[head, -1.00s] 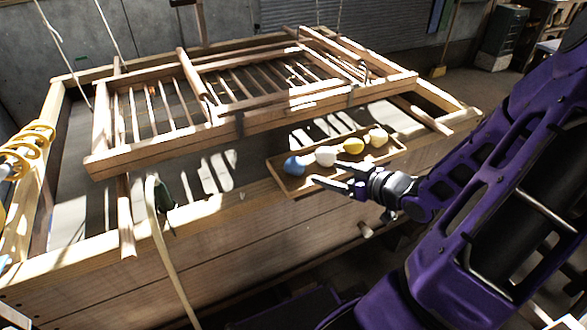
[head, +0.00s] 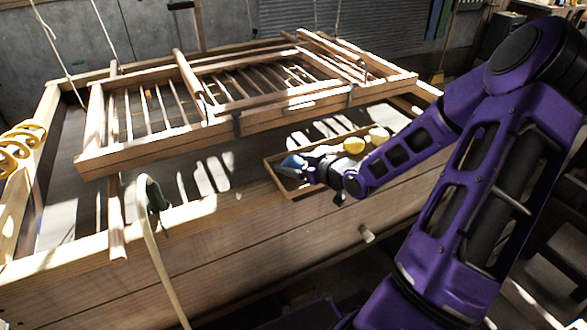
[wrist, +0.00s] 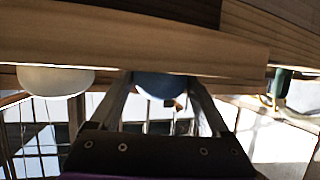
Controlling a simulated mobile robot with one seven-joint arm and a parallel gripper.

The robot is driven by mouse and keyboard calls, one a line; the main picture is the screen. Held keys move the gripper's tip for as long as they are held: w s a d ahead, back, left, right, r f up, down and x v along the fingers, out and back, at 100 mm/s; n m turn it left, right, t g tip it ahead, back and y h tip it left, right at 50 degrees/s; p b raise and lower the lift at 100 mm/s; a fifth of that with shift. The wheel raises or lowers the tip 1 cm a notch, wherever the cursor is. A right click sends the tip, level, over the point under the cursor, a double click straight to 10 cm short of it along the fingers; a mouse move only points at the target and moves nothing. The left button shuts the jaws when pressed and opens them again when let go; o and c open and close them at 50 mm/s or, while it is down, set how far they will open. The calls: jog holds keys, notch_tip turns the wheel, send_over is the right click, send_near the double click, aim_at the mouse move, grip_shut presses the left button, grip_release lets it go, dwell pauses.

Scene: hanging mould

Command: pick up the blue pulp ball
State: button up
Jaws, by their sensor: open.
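The blue pulp ball (head: 291,161) sits at the left end of a shallow wooden tray (head: 272,172) on the vat's front edge. My gripper (head: 297,170) is at that end, partly covering the ball in the head view. In the wrist view the blue ball (wrist: 160,86) shows between the two spread fingers of my gripper (wrist: 160,80), its edge partly hidden by a wooden strip. The fingers are open; I cannot tell whether either touches the ball.
A yellow ball (head: 354,145) and a cream ball (head: 379,135) lie farther right in the tray. A white ball (wrist: 55,82) is left of the fingers in the wrist view. A slatted wooden frame (head: 240,124) hangs above the vat, behind the tray.

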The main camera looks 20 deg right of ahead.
jog(key=c, duration=1.1)
jog(key=shift+r, duration=0.1)
